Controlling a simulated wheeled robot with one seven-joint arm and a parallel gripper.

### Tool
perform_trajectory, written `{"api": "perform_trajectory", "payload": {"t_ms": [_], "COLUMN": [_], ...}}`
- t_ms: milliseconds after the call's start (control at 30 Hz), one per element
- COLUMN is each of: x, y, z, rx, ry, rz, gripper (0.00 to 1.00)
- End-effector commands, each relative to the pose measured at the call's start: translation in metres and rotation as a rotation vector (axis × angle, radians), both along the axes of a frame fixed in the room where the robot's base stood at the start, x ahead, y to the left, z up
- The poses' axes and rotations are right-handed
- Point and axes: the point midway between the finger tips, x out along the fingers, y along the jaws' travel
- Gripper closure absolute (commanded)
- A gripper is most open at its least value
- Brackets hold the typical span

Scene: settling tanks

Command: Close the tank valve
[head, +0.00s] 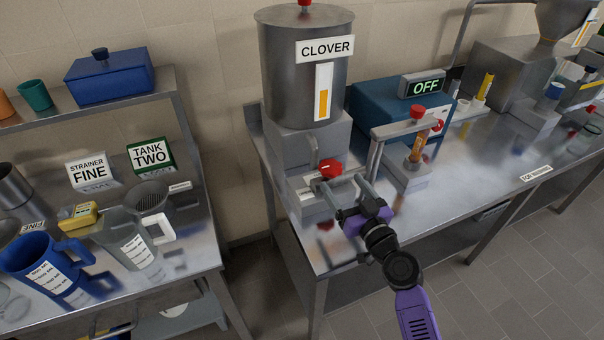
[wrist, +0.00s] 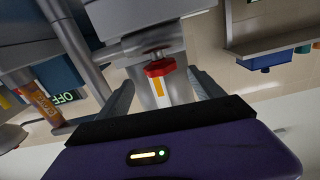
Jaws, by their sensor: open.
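The tank (head: 303,75) is a grey metal cylinder labelled CLOVER, with an orange level strip, on a grey block at the left end of the steel bench. Its valve has a red knob (head: 330,167) low on the block's front, above a small grey base. The knob also shows in the wrist view (wrist: 159,68). My gripper (head: 342,184) is open and empty, just in front of the valve. In the wrist view its fingers (wrist: 160,88) stand either side of the knob, apart from it. I cannot tell how far the knob reaches between them.
Right of the tank stand a blue box (head: 375,105) with an OFF display (head: 421,86) and a grey stand (head: 405,128) holding an orange tube. A left table holds a blue jug (head: 40,265), a clear jug (head: 132,250) and a TANK TWO sign (head: 150,154). A floor gap separates the benches.

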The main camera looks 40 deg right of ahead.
Motion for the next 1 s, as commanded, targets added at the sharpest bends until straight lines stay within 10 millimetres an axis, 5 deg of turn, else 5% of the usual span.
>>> {"api": "perform_trajectory", "payload": {"t_ms": [233,700,1000], "x": [0.009,0.069,0.075], "y": [-0.001,-0.018,-0.02], "z": [0.002,0.001,0.0], "rx": [-0.051,-0.05,-0.05], "ry": [0.017,0.018,0.018], "rz": [0.008,0.009,0.008], "gripper": [0.23,0.23,0.23]}}
